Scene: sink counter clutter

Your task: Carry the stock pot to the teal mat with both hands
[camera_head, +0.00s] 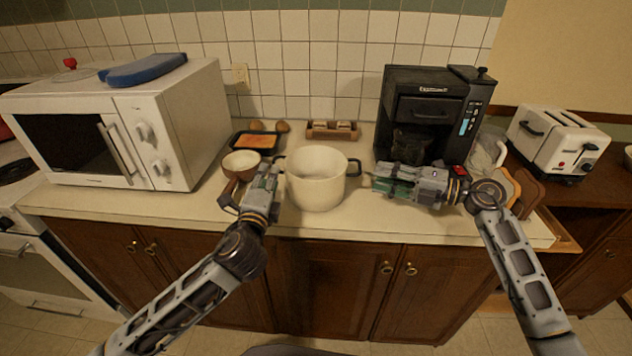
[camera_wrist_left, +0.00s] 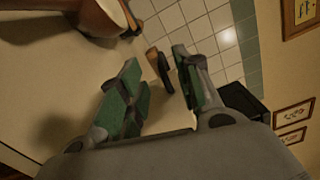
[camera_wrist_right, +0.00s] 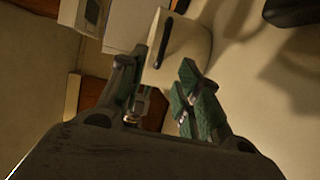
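The stock pot (camera_head: 316,188) is cream with a dark handle on each side and stands upright on the counter. My left gripper (camera_head: 271,168) is beside its left handle; its fingers look apart in the left wrist view (camera_wrist_left: 158,82), with a dark handle (camera_wrist_left: 165,72) beyond the gap. My right gripper (camera_head: 377,179) is to the right of the pot, near its right handle. In the right wrist view its fingers (camera_wrist_right: 160,82) are apart and empty, with the pot (camera_wrist_right: 186,52) and handle ahead. I cannot make out the teal mat in any view.
A bowl (camera_head: 241,164) stands close behind my left gripper. A black tray (camera_head: 256,141) and a wooden box (camera_head: 332,131) are behind the pot. The microwave (camera_head: 130,128) is left; the coffee maker (camera_head: 428,112), glass jug (camera_head: 487,152) and toaster (camera_head: 557,142) are right.

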